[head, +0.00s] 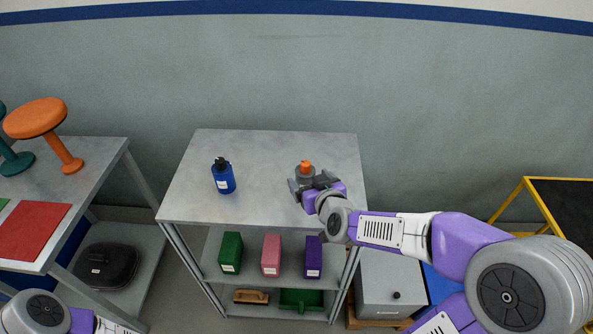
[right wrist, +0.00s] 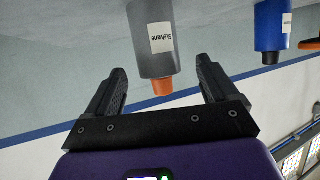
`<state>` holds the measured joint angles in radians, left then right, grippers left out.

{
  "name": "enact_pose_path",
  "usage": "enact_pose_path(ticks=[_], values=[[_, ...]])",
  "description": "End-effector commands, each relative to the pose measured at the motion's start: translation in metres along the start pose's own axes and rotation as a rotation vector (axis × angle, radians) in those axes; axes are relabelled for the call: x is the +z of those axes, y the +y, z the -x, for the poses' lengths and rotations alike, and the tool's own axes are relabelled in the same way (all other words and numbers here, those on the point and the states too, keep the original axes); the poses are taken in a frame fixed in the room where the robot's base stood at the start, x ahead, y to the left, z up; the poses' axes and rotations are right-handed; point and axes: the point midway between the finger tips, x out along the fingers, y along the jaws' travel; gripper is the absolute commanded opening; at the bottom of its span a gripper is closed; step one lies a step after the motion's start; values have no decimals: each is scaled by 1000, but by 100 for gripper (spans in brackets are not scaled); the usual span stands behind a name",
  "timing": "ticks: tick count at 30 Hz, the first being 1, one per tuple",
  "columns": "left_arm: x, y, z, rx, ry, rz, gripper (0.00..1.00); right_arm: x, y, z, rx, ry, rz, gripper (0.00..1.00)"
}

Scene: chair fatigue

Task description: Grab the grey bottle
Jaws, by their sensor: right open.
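The grey bottle (head: 304,172) with an orange cap stands upright on the grey table's top, near its right side. My right gripper (head: 312,183) is open right at the bottle, on its near side, and hides its lower part in the head view. In the right wrist view, which is upside down, the grey bottle (right wrist: 151,42) with a white label lies ahead, between the lines of the two open fingers (right wrist: 163,82). I see no finger clearly touching it. My left gripper is out of view; only part of that arm shows at the lower left.
A blue bottle (head: 223,177) stands on the same table (head: 265,205), to the left; it also shows in the right wrist view (right wrist: 270,25). Green, pink and purple boxes (head: 271,255) stand on the shelf below. Another table with stools (head: 36,118) is at left.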

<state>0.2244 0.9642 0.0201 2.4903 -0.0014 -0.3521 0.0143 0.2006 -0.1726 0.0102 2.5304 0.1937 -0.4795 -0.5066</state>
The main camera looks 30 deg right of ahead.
Motion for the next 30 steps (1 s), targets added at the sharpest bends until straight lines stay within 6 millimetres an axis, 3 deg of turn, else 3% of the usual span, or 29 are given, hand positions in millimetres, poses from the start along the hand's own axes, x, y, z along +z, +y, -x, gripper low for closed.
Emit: enact_pose_path(ticks=[15,24,30], values=[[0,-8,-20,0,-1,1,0,1,0,-65,-1,-3,-1,87],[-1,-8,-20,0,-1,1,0,-1,1,-70,-1,-1,-1,87],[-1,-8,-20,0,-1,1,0,0,1,-70,-1,-1,-1,58]])
